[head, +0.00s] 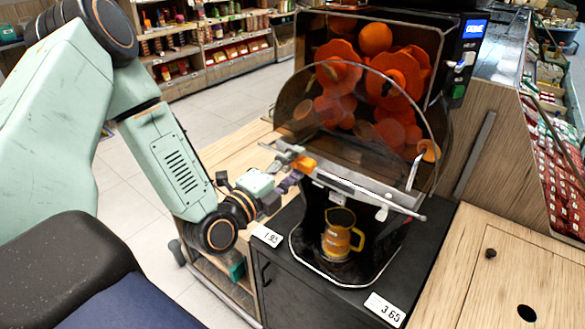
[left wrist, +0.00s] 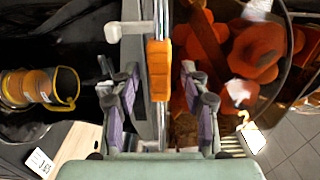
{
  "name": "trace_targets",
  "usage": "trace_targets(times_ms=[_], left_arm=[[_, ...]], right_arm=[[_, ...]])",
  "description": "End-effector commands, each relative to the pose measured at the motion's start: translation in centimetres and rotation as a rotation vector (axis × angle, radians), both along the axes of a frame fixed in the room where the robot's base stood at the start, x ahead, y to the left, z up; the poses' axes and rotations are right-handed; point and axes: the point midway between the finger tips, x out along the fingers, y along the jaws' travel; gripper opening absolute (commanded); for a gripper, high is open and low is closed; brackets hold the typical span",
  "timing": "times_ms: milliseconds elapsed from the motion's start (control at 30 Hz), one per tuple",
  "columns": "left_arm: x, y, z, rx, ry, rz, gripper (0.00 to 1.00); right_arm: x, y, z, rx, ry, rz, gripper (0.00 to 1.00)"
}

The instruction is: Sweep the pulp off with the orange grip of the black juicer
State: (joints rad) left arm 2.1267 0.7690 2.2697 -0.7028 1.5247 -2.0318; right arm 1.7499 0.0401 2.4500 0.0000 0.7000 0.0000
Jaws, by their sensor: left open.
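The black juicer (head: 310,215) stands on a dark cabinet, with orange parts and oranges behind its clear curved cover. Its orange grip (head: 304,164) sits on a metal bar across the front, near the bar's left end. In the left wrist view the orange grip (left wrist: 159,68) lies ahead, between the lines of the two fingers. My left gripper (head: 287,183) is open just in front of and a little below the grip. Its two fingers show apart in the left wrist view (left wrist: 160,105), one each side of the bar. I cannot tell whether they touch it. My right gripper is not in view.
A yellow jug (head: 342,234) stands in the juicer's lower bay, below the bar. Price tags (head: 384,309) lie on the cabinet's front edge. A wooden counter (head: 490,270) is at the right. Shelves of goods (head: 205,45) stand far behind.

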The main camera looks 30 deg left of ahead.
Motion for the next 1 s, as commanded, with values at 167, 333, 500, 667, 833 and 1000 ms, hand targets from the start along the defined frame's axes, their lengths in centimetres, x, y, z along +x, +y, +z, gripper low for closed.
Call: trace_targets(times_ms=[167,333,500,667,833,1000], left_arm=[[0.00,0.00,0.04,0.000,0.000,0.000,0.44],[-0.02,0.00,0.03,0.000,0.000,0.000,0.30],[-0.03,0.00,0.04,0.000,0.000,0.000,0.16],[-0.02,0.01,0.06,0.000,-0.001,0.000,0.02],[-0.02,0.02,0.05,0.000,-0.001,0.000,0.00],[-0.01,0.02,0.06,0.000,-0.001,0.000,0.00]], right_arm=[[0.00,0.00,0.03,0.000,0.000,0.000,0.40],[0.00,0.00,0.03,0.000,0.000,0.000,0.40],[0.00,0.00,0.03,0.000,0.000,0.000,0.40],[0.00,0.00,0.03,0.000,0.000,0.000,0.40],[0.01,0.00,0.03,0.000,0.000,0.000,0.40],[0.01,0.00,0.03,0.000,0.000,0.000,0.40]])
